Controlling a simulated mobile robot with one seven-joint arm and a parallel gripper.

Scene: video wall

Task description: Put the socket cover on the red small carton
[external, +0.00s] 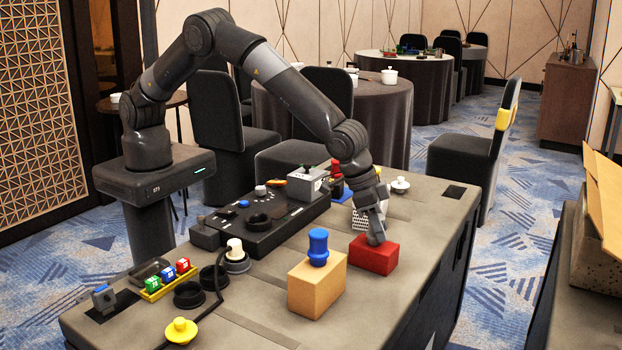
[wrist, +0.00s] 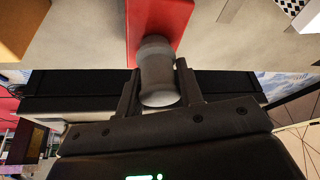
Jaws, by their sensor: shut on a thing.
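The red small carton (external: 374,258) stands near the right edge of the table. It also shows at the top of the wrist view (wrist: 172,12). My gripper (external: 375,236) points down at the top of this carton. In the wrist view, my gripper's fingers (wrist: 159,88) are shut on a grey, rounded, cylindrical piece, seemingly the socket cover (wrist: 158,66). The piece overlaps the red carton in that view. Whether it touches the carton's top cannot be told. In the external view my fingers mostly hide the piece.
A tan box (external: 316,288) with a blue knobbed piece (external: 318,247) on top stands left of the red carton. A yellow knob (external: 181,331), a yellow tray (external: 166,283) of small blocks and a black console (external: 262,222) are further left. The front right tabletop is clear.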

